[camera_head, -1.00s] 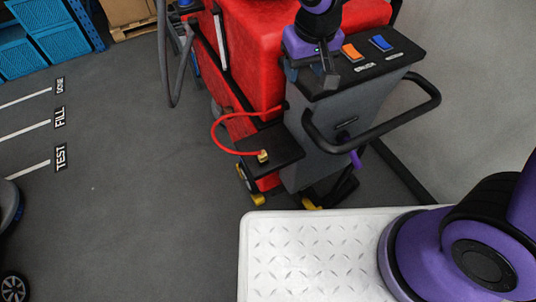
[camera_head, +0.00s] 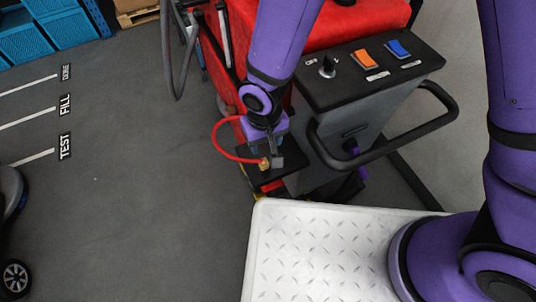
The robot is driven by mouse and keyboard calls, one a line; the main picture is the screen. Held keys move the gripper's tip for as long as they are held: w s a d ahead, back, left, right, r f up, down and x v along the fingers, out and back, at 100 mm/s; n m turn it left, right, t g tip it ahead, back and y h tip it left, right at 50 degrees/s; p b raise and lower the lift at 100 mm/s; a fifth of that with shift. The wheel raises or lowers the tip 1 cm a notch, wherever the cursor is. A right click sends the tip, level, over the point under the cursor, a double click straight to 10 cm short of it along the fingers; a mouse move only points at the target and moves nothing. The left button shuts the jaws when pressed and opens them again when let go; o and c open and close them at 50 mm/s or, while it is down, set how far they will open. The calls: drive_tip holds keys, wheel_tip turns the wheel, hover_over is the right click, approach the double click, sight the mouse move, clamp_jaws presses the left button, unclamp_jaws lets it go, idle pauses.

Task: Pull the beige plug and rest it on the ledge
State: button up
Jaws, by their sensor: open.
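The beige plug (camera_head: 264,163) is a small brass-coloured piece at the end of a red cord (camera_head: 219,146). It is at the black ledge (camera_head: 289,166) low on the scrubber's side; I cannot tell whether it is seated there or lying loose. The cord loops out to the left of the red body. My gripper (camera_head: 269,154) points down over the ledge, right at the plug. It is open, and a grey finger shows just right of the plug. The gripper and wrist hide part of the ledge, and contact with the plug is unclear.
A grey console (camera_head: 368,71) with a knob and orange and blue switches stands right of my forearm. A black bar handle (camera_head: 400,137) juts out in front. A grey hose (camera_head: 174,60) hangs at left.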

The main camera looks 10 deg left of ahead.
sight(263, 162)
drive_tip(key=shift+s+a+f, duration=0.1)
drive_tip(key=shift+s+f, duration=0.05)
drive_tip(key=shift+f, duration=0.35)
drive_tip(key=shift+s+a+f, duration=0.1)
drive_tip(key=shift+f, duration=0.35)
drive_tip(key=shift+f, duration=0.15)
drive_tip(key=shift+f, duration=4.35)
clamp_jaws()
drive_tip(key=o, duration=0.6)
unclamp_jaws()
